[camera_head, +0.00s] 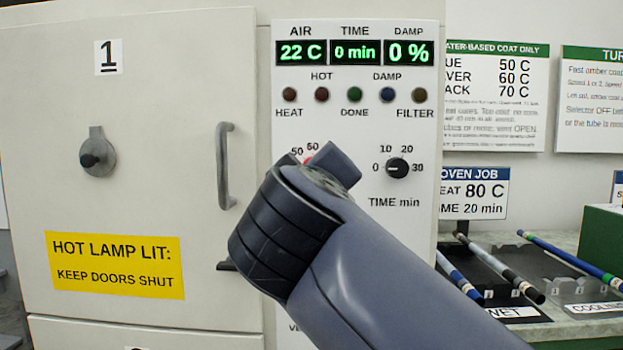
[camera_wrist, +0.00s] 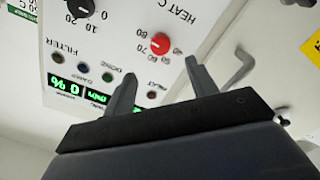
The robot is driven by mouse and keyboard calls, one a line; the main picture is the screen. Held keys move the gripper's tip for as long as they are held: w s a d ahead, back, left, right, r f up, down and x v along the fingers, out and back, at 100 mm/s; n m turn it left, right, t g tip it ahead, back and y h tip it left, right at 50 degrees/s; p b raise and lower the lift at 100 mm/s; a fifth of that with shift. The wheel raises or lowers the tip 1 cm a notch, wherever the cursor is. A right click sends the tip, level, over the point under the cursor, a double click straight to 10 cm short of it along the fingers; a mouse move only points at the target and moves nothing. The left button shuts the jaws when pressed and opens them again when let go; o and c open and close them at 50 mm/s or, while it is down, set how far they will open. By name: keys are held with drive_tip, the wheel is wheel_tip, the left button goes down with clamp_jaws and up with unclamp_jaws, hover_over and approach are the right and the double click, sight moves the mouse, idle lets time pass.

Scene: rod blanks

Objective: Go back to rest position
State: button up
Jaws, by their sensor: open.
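My gripper (camera_wrist: 161,68) is open and empty in the wrist view, its two fingers apart in front of the oven's control panel (camera_wrist: 205,20). The red heat knob (camera_wrist: 161,43) shows between and beyond the fingertips, apart from them. In the head view my arm rises from the lower right across the panel (camera_head: 430,100) and hides most of the red knob (camera_head: 308,159). The gripper fingers cannot be made out clearly there. The black time knob (camera_head: 398,168) is in the clear, right of my arm.
The oven door (camera_head: 60,200) at left is shut, with a grey handle (camera_head: 226,165) close to my arm. The display (camera_head: 355,52) reads 22 C, 0 min, 0 %. Several rods, one dark blue (camera_head: 570,257), lie on a rack at lower right, beside a green box (camera_head: 603,245).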

drive_tip(key=w, duration=1)
drive_tip(key=shift+w+d, duration=0.2)
drive_tip(key=shift+w, duration=0.2)
